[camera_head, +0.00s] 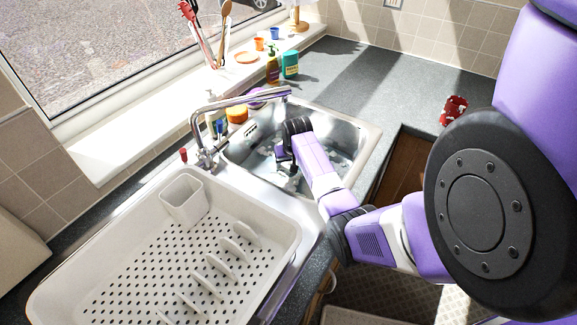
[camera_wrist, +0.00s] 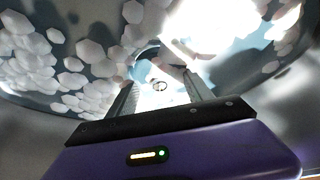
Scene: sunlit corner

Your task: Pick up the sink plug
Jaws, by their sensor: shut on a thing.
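My gripper (camera_head: 284,163) reaches down into the steel sink basin (camera_head: 352,136). In the wrist view its two grey fingers stand on either side of the sink plug (camera_wrist: 160,86), a pale piece with a small dark ring, and are shut on it. A dark curved edge shows just beyond the fingertips. Glare hides part of the plug's outline, and I cannot tell whether it is clear of the basin floor. In the head view my arm hides the plug.
White foam clumps (camera_wrist: 90,85) lie around the gripper in the basin. The tap (camera_head: 240,100) reaches over the basin's far side. A white dish rack (camera_head: 130,262) stands at the left. Bottles (camera_head: 289,65) stand behind the sink. The right counter (camera_head: 400,85) is mostly clear, with a red object (camera_head: 453,110).

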